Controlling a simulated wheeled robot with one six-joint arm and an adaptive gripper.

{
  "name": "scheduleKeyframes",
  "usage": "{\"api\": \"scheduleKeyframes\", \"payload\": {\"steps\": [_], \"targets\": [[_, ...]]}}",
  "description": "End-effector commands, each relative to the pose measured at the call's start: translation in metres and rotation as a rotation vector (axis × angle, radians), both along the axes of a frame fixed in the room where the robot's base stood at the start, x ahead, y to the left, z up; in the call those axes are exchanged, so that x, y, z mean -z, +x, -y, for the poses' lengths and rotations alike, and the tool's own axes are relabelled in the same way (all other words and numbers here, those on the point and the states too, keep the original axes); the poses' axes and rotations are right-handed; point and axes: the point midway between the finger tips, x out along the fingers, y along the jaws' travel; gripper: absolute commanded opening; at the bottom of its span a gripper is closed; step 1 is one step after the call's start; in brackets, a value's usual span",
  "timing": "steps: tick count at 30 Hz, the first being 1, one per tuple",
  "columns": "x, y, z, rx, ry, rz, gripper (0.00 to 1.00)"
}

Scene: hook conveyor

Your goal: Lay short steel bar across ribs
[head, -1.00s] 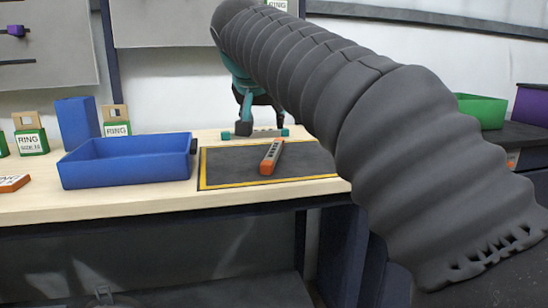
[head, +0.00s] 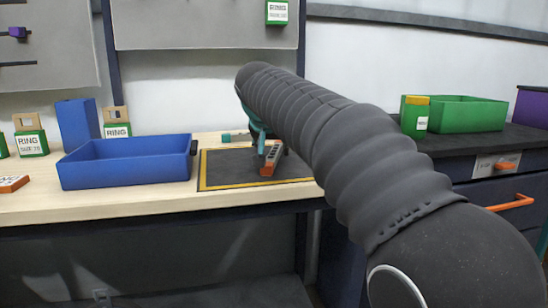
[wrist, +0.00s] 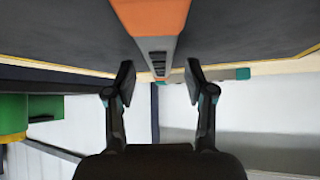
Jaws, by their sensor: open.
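A grey bar with an orange near end (head: 271,159) lies lengthwise on a dark mat (head: 222,170) with a yellow border. A second grey bar with teal ends (head: 227,137) lies crosswise behind it, mostly hidden by my arm in the head view. My gripper (head: 264,146) is down at the orange-ended bar. In the wrist view my gripper (wrist: 160,82) is open, one finger on each side of the orange-ended bar (wrist: 158,45), with visible gaps. A teal end (wrist: 242,74) of the other bar shows behind the right finger. I cannot make out ribs.
A blue tray (head: 125,180) stands left of the mat. A green bin (head: 470,114) and a small green box (head: 414,124) are on the dark counter at right. My arm covers the mat's right side.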

Motion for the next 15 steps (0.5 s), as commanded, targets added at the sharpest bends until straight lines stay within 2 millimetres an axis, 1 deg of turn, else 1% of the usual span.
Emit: {"api": "scheduleKeyframes", "payload": {"steps": [1,3,10,11,12,14,15], "targets": [[0.0054,0.0051,0.0009,0.001,-0.001,-0.001,0.54],[0.0093,0.0090,0.0013,0.000,0.000,-0.001,0.54],[0.0100,0.0100,0.0011,-0.001,0.001,0.000,0.54],[0.0099,0.0100,0.0010,-0.001,0.001,0.000,0.47],[0.0099,0.0100,0.0010,-0.001,0.001,0.000,0.37],[0.0098,0.0099,0.0010,-0.001,0.001,0.001,0.22],[0.0098,0.0099,0.0009,-0.001,0.001,0.001,0.12]]}}
